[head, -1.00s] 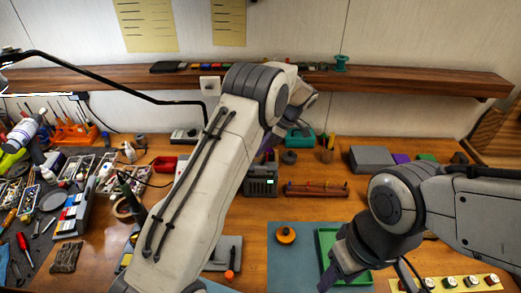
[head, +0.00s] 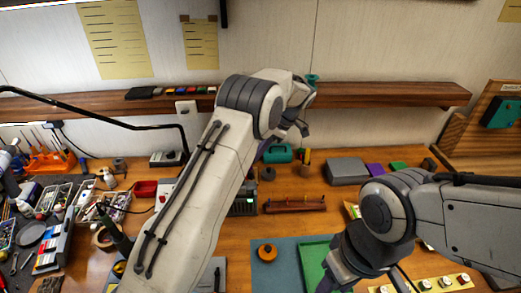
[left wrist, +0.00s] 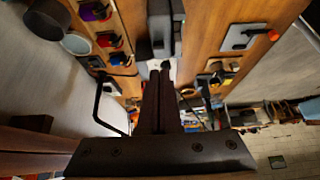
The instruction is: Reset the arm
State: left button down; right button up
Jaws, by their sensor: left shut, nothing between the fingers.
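My left arm (head: 190,200) stretches up across the middle of the head view, its elbow in front of the wooden shelf. My left gripper (head: 303,130) is small and partly hidden there, above the back of the workbench. In the left wrist view its two dark fingers (left wrist: 160,95) lie together, shut, with nothing between them. My right arm (head: 455,215) comes in from the right and bends down over the bench. My right gripper (head: 328,282) points down beside the green tray (head: 312,262) and is cut by the lower edge; its opening cannot be made out.
The wooden shelf (head: 400,95) runs along the wall behind the bench. A blue mat (head: 290,250) carries an orange round part (head: 267,253). A black lamp arm (head: 100,105) crosses the left side, above crowded tools. Grey and purple boxes (head: 347,170) stand at the back right.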

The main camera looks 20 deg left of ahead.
pick_arm(q)
jog(key=s+d+r+m+t+h+b, duration=0.1)
jog(key=s+d+r+m+h+b, duration=0.1)
jog(key=s+d+m, duration=0.6)
jog(key=s+d+r+m+t+h+b, duration=0.1)
jog(key=s+d+r+m+b, duration=0.15)
jog(key=s+d+m, duration=0.5)
jog(key=s+f+m+h+b, duration=0.1)
jog(key=s+f+m, duration=0.1)
jog(key=s+m, duration=0.5)
jog(key=s+f+m+h+b, duration=0.2)
jog(key=s+m, duration=0.5)
jog(key=s, duration=0.8)
jog(key=shift+a+f+h, duration=0.3)
jog(key=shift+f, duration=0.5)
jog(key=shift+w, duration=0.1)
